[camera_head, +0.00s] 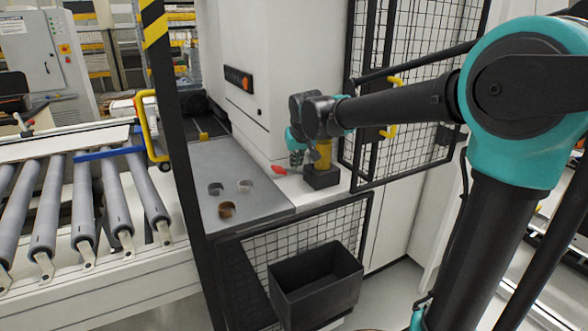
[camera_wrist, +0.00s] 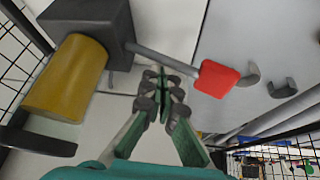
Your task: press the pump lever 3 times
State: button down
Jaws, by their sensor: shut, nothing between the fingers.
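The pump has a dark block base (camera_head: 322,178) and a yellow cylinder (camera_head: 323,153), standing on the white ledge beside the machine column. Its lever is a grey rod (camera_wrist: 165,56) ending in a red paddle (camera_wrist: 215,78). In the head view the red paddle (camera_head: 279,170) sticks out to the left of the block. My gripper (camera_wrist: 166,82) is shut and empty. In the wrist view its fingertips appear close to the rod, between the yellow cylinder (camera_wrist: 68,78) and the red paddle. I cannot tell whether they touch the lever. In the head view my gripper (camera_head: 296,158) partly hides the pump.
Several small curved pieces (camera_head: 227,210) lie on the grey table plate (camera_head: 255,206) left of the pump. Mesh guard panels (camera_head: 415,120) stand behind and right. A striped post (camera_head: 172,130) and rollers (camera_head: 80,205) are at left.

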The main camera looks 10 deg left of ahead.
jog(key=shift+s+a+f, duration=0.2)
jog(key=shift+a+f, duration=0.1)
jog(key=shift+f, duration=0.3)
jog(key=shift+s+a+f, duration=0.2)
jog(key=shift+a+f, duration=0.05)
jog(key=shift+f, duration=0.35)
dwell(1.5)
dwell(0.4)
jog(key=shift+w+d+r, duration=0.25)
jog(key=shift+d+r, duration=0.1)
jog(key=shift+r, duration=0.35)
jog(key=shift+w+d+r, duration=0.2)
jog(key=shift+d+r, duration=0.1)
jog(key=shift+r, duration=0.4)
jog(key=shift+w+d+r, duration=0.25)
jog(key=shift+d+r, duration=0.1)
jog(key=shift+r, duration=0.35)
jog(key=shift+w+d+r, duration=0.2)
jog(key=shift+d+r, duration=0.1)
jog(key=shift+r, duration=0.45)
jog(key=shift+w+d+r, duration=0.25)
jog(key=shift+d+r, duration=0.1)
jog(key=shift+r, duration=0.35)
jog(key=shift+w+d+r, duration=0.2)
jog(key=shift+d+r, duration=0.1)
jog(key=shift+r, duration=0.45)
